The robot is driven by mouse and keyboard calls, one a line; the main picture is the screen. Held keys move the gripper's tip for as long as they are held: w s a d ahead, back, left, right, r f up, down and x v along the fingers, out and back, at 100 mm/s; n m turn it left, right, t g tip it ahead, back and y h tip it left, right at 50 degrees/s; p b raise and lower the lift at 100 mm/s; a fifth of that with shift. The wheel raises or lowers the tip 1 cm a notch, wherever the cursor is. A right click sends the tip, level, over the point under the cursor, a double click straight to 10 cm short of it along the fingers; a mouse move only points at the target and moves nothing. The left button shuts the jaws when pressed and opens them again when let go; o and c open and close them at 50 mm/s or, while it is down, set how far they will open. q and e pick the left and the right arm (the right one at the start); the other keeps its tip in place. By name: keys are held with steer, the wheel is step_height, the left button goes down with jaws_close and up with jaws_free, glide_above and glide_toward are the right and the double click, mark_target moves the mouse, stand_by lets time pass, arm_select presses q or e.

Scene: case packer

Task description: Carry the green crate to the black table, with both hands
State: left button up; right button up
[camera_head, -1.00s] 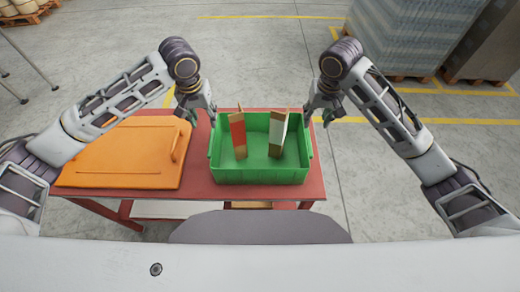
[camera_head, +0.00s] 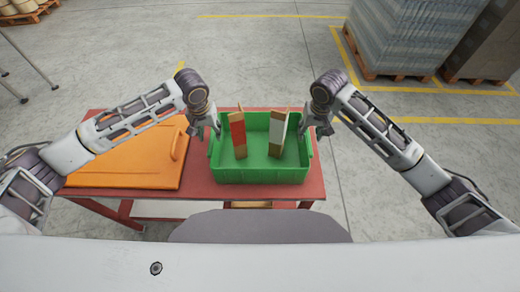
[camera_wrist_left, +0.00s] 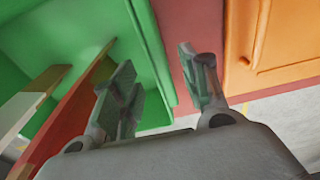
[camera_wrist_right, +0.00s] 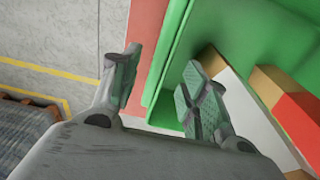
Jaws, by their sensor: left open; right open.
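The green crate (camera_head: 260,177) stands upright on a red table. It holds a red-and-tan carton (camera_head: 238,135) and a white-and-tan carton (camera_head: 277,132), both standing. My left gripper (camera_head: 212,130) is open at the crate's left wall; in the left wrist view its fingers (camera_wrist_left: 162,80) are on either side of the wall's rim, one over the inside, one over the table. My right gripper (camera_head: 314,129) is open at the right wall; the right wrist view shows its fingers (camera_wrist_right: 158,85) likewise on either side of that rim. Contact cannot be told. No black table is in view.
The red table (camera_head: 200,178) also bears an orange case or lid (camera_head: 125,160) left of the crate, close to my left arm. Wrapped pallet loads (camera_head: 412,35) stand at the back right. Open grey floor (camera_head: 260,60) with yellow lines lies behind the table.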

mark_target(212, 138)
arm_select(q)
steer(key=shift+w+f, duration=0.15)
steer(key=shift+f, duration=1)
steer(key=shift+w+f, duration=0.1)
steer(key=shift+f, duration=1.05)
arm_select(e)
steer(key=shift+w+f, duration=0.15)
steer(key=shift+f, duration=1)
steer(key=shift+w+f, duration=0.1)
steer(key=shift+f, duration=1.05)
arm_select(q)
jaws_close()
arm_select(e)
jaws_close()
